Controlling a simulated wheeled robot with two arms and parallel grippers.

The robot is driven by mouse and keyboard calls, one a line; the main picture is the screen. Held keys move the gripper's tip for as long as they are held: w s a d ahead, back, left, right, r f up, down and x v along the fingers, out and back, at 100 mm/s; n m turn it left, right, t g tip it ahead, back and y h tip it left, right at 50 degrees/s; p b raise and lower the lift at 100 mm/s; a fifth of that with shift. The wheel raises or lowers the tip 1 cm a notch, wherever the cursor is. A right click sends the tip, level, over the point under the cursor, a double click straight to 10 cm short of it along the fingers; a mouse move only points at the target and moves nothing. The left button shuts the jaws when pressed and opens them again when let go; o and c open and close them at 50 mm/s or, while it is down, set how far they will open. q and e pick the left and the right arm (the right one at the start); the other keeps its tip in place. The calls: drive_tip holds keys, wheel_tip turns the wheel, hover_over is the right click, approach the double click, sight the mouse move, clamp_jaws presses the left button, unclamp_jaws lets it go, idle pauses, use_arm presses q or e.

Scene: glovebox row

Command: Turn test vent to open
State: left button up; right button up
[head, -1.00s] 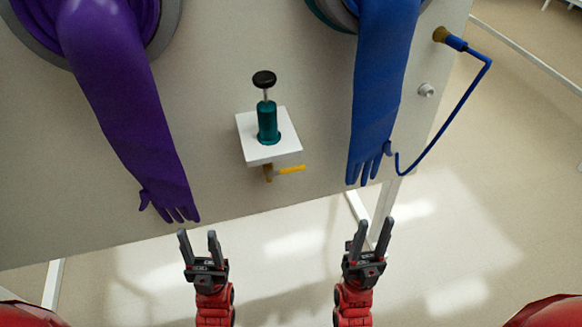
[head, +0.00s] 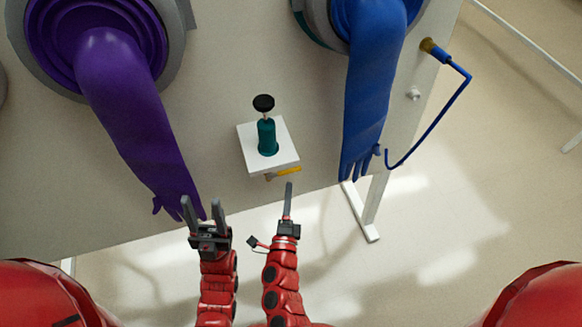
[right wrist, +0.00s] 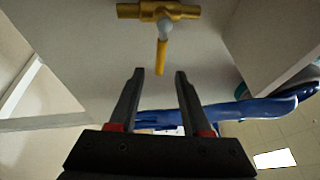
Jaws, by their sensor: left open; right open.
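The test vent is a small brass valve with a yellow lever (head: 288,171), under the white shelf (head: 252,153) on the panel. In the right wrist view its brass body (right wrist: 130,11) lies across the top and the yellow lever (right wrist: 161,55) hangs toward my fingers. My right gripper (head: 288,186) is open, just below the lever in the head view. In the right wrist view the lever's end appears between the fingertips (right wrist: 160,74); contact cannot be told. My left gripper (head: 201,202) is open and empty, by the purple glove's fingers.
A teal cylinder with a black knob (head: 267,135) stands on the shelf. The purple glove (head: 130,110) hangs at left and the blue glove (head: 368,85) at right. A blue hose (head: 440,115) runs at far right. Open floor lies below the panel.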

sight(291, 171)
drive_tip(key=w, duration=0.5)
drive_tip(key=w+p, duration=0.1)
drive_tip(key=w, duration=0.2)
drive_tip(key=shift+w+d+r, duration=0.1)
drive_tip(key=shift+d+r, duration=0.2)
drive_tip(key=shift+d, duration=0.05)
clamp_jaws()
idle(0.9)
